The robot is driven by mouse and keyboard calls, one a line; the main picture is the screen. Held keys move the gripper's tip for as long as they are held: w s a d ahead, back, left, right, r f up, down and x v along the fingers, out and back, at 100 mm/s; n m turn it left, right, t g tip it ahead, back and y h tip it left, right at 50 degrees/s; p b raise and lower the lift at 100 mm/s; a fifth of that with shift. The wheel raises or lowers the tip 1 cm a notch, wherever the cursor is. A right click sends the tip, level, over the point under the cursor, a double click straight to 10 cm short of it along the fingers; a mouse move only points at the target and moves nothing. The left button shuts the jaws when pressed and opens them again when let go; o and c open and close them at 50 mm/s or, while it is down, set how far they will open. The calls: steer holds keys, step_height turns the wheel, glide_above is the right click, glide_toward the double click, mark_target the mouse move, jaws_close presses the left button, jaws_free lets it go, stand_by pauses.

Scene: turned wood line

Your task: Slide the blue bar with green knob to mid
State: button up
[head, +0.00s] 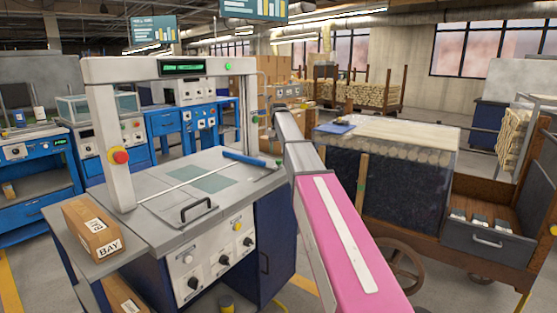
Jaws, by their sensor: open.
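The blue bar (245,159) lies on the grey top of the workstation (160,225), near its back right corner. It is at the right end of a thin pale line that runs diagonally across the top. A small greenish spot at the bar's right end may be its knob, but it is too small to be sure. My pink and grey arm reaches from the bottom right up past the right side of the workstation. My gripper cannot be made out, and no contact with the bar shows.
A white arch with a red button (120,156) stands over the workstation. A black handle (197,208) sits on its top, and a cardboard box (92,227) stands at the left. A wooden cart (480,215) with a covered load fills the right side.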

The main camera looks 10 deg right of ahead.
mark_target(279, 160)
steer(key=shift+f, duration=2.5)
